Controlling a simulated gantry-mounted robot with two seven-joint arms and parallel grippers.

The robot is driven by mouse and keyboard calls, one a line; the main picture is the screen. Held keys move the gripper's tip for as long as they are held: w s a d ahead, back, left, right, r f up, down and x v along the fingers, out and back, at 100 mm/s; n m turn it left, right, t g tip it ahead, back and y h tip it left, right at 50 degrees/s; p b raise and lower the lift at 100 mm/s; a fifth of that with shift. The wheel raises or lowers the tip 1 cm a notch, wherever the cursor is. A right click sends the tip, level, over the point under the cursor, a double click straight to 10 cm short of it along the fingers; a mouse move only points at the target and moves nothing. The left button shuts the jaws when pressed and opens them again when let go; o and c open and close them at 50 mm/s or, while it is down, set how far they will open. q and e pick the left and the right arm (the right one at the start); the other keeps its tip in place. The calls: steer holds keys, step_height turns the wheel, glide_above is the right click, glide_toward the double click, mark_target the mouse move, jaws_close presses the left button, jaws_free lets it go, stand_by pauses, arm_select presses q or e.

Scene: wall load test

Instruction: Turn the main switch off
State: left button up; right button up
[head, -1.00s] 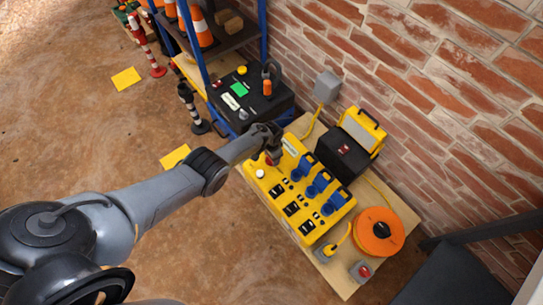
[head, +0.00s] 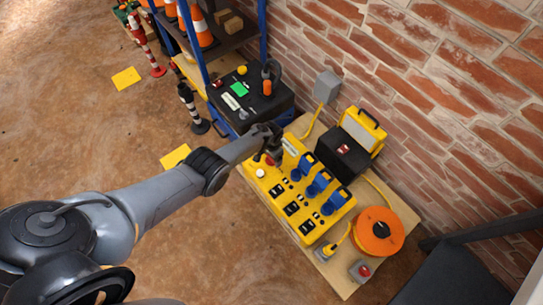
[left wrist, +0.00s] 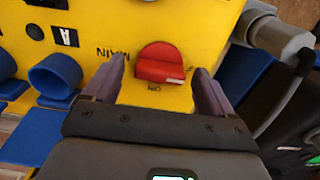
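The yellow power panel (head: 303,190) lies on a wooden board and has blue sockets and black breakers. My left gripper (head: 268,153) is at the panel's upper left end and largely covers the switch in the head view. In the left wrist view its open fingers (left wrist: 159,68) stand on either side of the knob, with yellow gaps showing. My right gripper is out of view.
A white button (head: 260,173) sits beside the switch. A black case (head: 250,98) stands behind the gripper. A black-and-yellow box (head: 343,152), an orange cable reel (head: 378,232) and a grey box with a red button (head: 360,270) stand around the panel, near the brick wall.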

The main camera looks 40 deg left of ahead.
arm_select(q)
steer(key=shift+r, duration=0.1)
step_height(320, 180, up, 11)
steer(key=p, duration=1)
steer(key=shift+f, duration=0.2)
steer(key=shift+s, duration=0.1)
